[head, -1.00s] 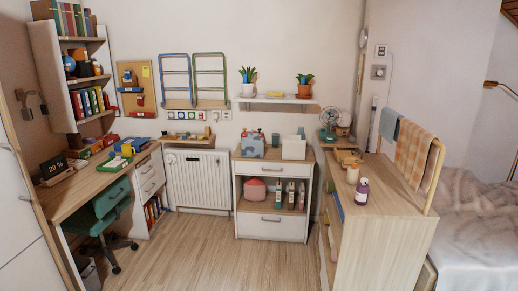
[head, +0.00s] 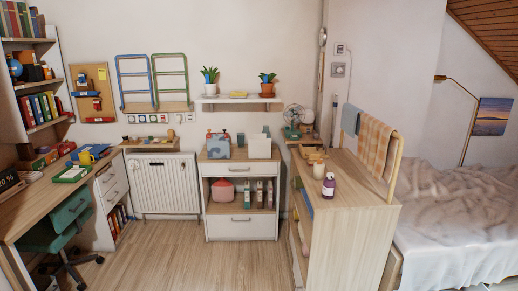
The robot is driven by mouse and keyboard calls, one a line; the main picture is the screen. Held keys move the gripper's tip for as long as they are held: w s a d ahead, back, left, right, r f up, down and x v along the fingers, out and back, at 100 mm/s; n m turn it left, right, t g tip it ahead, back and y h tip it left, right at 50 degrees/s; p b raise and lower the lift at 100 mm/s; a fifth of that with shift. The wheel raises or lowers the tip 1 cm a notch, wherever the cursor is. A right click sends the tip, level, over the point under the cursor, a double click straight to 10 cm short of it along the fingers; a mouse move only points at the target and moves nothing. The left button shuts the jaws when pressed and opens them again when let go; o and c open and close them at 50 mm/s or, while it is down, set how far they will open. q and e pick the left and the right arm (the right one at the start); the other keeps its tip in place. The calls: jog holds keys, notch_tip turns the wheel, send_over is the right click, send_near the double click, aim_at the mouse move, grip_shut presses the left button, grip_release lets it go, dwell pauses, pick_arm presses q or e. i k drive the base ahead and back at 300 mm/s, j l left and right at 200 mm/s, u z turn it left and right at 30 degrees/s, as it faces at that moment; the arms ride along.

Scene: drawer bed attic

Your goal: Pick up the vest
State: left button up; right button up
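I cannot make out a vest for certain in the head view. An orange checked cloth (head: 376,146) hangs over the wooden rail at the right end of the wooden cabinet (head: 352,205). A smaller blue-grey cloth (head: 350,119) hangs beside it, farther back. I cannot tell whether either is a vest. Neither of my grippers is in view.
A bed (head: 458,215) with a rumpled cover stands right of the cabinet. A purple bottle (head: 328,186) stands on the cabinet top. A desk (head: 35,200) and a green chair (head: 60,226) stand at left. The wooden floor (head: 165,262) is clear in the middle.

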aim_at(260, 147)
jog(key=i+z, duration=0.1)
jog(key=i, duration=0.45)
jog(key=i+j+z, duration=0.15)
jog(key=i, duration=0.4)
jog(key=i+j+z, duration=0.1)
jog(key=i, duration=0.45)
